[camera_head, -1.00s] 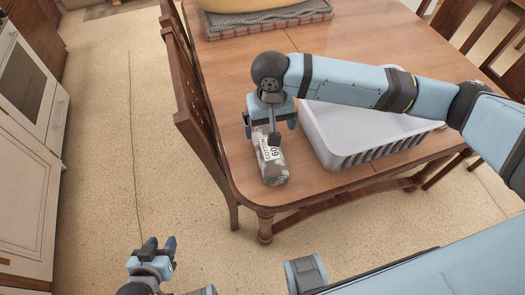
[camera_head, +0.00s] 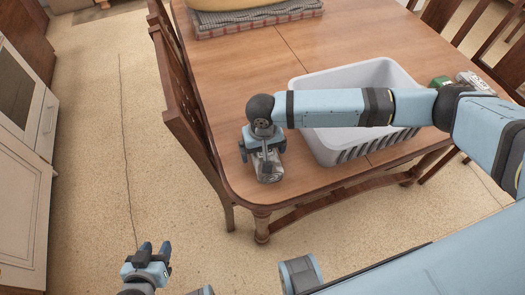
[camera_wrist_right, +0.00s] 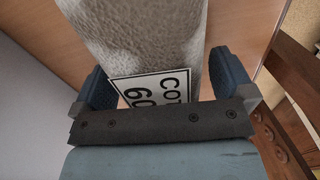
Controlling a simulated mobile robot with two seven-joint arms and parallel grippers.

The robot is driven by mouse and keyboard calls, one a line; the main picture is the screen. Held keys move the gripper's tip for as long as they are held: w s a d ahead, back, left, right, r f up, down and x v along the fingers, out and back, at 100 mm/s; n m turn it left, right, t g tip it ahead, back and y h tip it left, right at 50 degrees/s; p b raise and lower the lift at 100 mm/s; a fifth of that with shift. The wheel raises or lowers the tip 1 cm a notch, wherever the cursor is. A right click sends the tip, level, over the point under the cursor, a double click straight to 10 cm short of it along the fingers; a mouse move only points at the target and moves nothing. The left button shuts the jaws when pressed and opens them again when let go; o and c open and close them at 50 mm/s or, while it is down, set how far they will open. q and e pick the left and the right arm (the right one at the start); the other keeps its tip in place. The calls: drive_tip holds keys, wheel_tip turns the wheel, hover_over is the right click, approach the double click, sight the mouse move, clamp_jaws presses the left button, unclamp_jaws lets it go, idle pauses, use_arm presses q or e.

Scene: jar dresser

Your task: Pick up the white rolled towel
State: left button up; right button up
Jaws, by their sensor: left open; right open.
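The rolled towel (camera_head: 268,174), whitish-grey with a white printed label, lies near the table's front left corner. It fills the middle of the right wrist view (camera_wrist_right: 150,38), its label close to the palm. My right gripper (camera_head: 262,152) is over the towel and hides much of it in the head view. Its two fingers (camera_wrist_right: 165,82) are open, one on each side of the towel, and I see no firm grip on it. My left gripper (camera_head: 153,251) is open and empty, low at the left, over the floor and away from the table.
A white slotted bin (camera_head: 340,145) stands just right of the towel, partly under my right arm. A checked tray (camera_head: 255,24) sits at the table's far end. A green item (camera_head: 440,81) lies at the right. A wooden chair (camera_head: 185,115) stands along the left edge.

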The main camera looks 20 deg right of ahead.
drive_tip(key=c, duration=0.9)
drive_tip(key=shift+c, duration=0.6)
drive_tip(key=shift+r, duration=0.15)
